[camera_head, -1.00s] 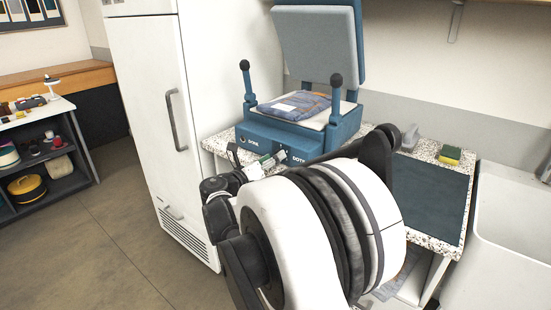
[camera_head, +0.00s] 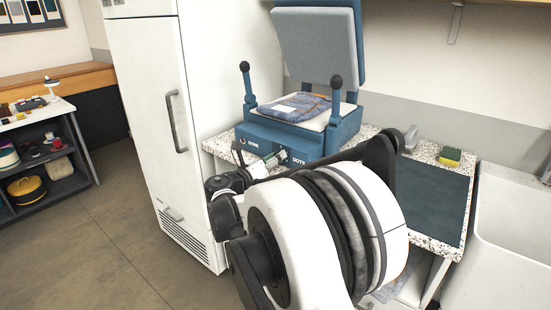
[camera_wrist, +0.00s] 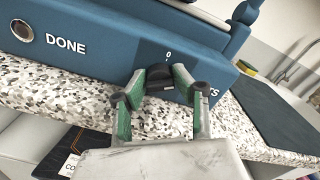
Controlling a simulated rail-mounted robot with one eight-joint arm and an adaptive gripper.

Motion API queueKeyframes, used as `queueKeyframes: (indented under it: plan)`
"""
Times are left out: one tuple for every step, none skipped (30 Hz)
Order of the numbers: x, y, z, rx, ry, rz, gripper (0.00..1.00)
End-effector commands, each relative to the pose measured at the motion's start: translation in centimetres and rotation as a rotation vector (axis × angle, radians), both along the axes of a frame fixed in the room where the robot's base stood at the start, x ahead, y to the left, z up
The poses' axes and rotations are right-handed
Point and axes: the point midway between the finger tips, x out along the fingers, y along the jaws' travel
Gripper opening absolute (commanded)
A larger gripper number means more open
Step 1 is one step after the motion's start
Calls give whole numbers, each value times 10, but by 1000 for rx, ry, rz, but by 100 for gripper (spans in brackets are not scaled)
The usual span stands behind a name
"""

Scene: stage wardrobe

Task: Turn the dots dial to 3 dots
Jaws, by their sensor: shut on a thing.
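The blue heat press (camera_head: 270,142) stands on the speckled counter with its lid raised. A folded garment (camera_head: 300,106) with a pale patch lies on its lower plate. Its front panel reads DONE on the left and DOTS on the right. The black dots dial (camera_wrist: 159,72) sits on the panel just below a "0" mark in the wrist view. My gripper (camera_wrist: 160,80) has its green-lined fingers on either side of the dial, closed on it. The dial's pointer cannot be made out. In the head view my gripper (camera_head: 274,160) partly covers the panel.
A round DONE button (camera_wrist: 22,31) is left of the dial. A dark mat (camera_head: 430,198) and a yellow-green sponge (camera_head: 450,156) lie on the counter to the right, beside a white sink (camera_head: 510,230). A white cabinet (camera_head: 150,100) stands to the left.

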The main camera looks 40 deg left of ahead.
Motion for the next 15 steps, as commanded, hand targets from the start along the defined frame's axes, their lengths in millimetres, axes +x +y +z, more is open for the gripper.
queueKeyframes:
  plan:
    - [0,0,0,6,0,0,0]
    - [0,0,0,11,0,0,0]
    - [0,0,0,20,0,0,0]
    - [0,0,0,30,0,0,0]
    - [0,0,0,41,0,0,0]
    - [0,0,0,57,1,0,0]
    - [0,0,-1,72,1,0,0]
    - [0,0,-1,88,1,0,0]
    - [0,0,-1,113,1,0,0]
    - [0,0,-1,134,1,0,0]
    - [0,0,-1,155,1,0,0]
    - [0,-1,-1,186,2,0,0]
    - [0,-1,-1,211,2,0,0]
    - [0,-1,-1,238,2,0,0]
    - [0,-1,-1,274,2,0,0]
